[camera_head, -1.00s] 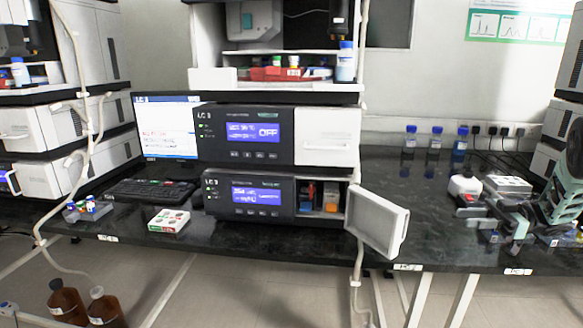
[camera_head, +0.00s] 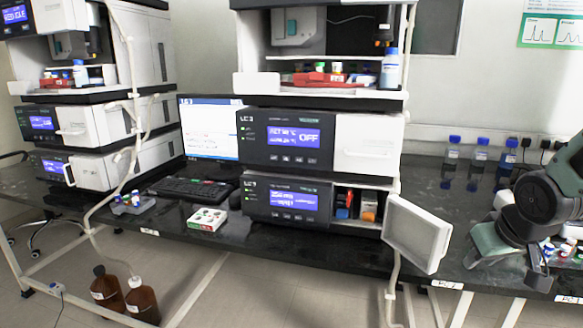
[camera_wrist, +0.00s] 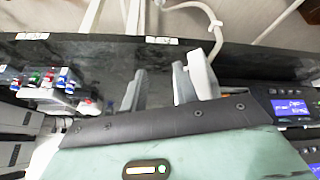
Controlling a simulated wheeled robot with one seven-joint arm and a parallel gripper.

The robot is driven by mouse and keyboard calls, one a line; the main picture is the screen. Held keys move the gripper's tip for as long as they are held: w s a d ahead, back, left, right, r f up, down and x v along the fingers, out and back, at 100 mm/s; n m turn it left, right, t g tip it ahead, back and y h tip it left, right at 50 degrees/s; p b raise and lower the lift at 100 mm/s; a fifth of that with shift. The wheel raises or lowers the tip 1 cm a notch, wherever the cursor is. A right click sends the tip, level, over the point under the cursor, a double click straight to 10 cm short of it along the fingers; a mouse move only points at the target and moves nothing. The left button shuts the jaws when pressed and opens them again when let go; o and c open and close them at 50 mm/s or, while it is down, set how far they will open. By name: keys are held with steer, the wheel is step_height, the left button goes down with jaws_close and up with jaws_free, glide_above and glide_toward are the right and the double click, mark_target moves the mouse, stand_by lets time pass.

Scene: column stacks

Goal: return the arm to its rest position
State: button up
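My gripper (camera_head: 504,264) is at the right of the head view, over the right part of the black bench. My dark and green wrist is beside it, and the arm is bent and reaches in from the right edge. In the wrist view, two grey fingers of my gripper (camera_wrist: 158,88) stand apart with bare black bench showing between them. I see nothing held. The rest of my arm is out of view.
An open white door (camera_head: 418,234) sticks out from the middle instrument stack (camera_head: 281,142), left of my gripper. Blue-capped bottles (camera_head: 480,153) stand at the back of the bench (camera_head: 440,192). Small coloured items (camera_wrist: 48,78) lie on the bench at the wrist view's left.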

steer(key=s+a+f+g, duration=0.2)
steer(key=s+a+g, duration=0.15)
steer(key=s, duration=0.65)
steer(key=s+a+r+n+g+y, duration=0.1)
steer(key=s+a+n, duration=0.3)
steer(key=s+a, duration=0.4)
steer(key=s+a+r+n+g, duration=0.1)
steer(key=s+a+r+n, duration=0.3)
steer(key=a, duration=0.7)
step_height(320, 180, up, 10)
steer(key=m+p, duration=0.1)
steer(key=p, duration=1.1)
steer(key=shift+s+d, duration=0.15)
steer(key=shift+s, duration=0.2)
steer(key=shift+f, duration=0.1)
